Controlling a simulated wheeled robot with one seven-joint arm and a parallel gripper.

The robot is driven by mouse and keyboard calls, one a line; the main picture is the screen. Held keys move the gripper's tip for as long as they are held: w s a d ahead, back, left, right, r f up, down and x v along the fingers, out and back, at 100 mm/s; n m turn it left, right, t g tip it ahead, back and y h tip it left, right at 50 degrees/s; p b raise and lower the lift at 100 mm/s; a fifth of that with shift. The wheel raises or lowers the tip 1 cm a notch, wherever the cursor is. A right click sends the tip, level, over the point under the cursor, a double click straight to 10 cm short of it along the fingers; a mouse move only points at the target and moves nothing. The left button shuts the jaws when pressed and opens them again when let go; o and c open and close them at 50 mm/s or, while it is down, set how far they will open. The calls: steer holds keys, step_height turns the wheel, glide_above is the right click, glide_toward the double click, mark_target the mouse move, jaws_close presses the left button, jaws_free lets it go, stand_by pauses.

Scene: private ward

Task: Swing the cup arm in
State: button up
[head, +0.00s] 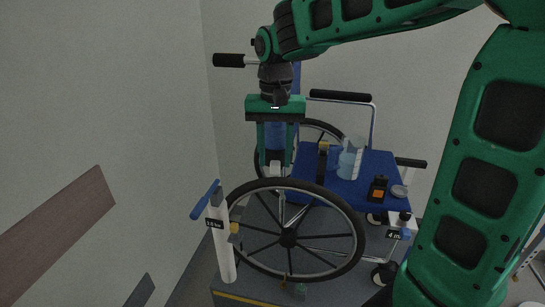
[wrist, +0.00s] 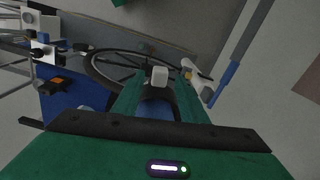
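My gripper (head: 275,172) points down above the near wheel of the wheelchair. A white post (head: 222,245) with a blue bar (head: 205,199) on top stands left of the near wheel, apart from my gripper. The blue bar shows right of the fingers in the wrist view (wrist: 225,83). No part is clearly marked as the cup arm, so I cannot tell which it is.
The large near wheel (head: 288,237) is below my gripper. A wall fills the left; open space lies between it and the post.

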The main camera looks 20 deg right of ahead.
steer(key=shift+f, duration=0.3)
jaws_close()
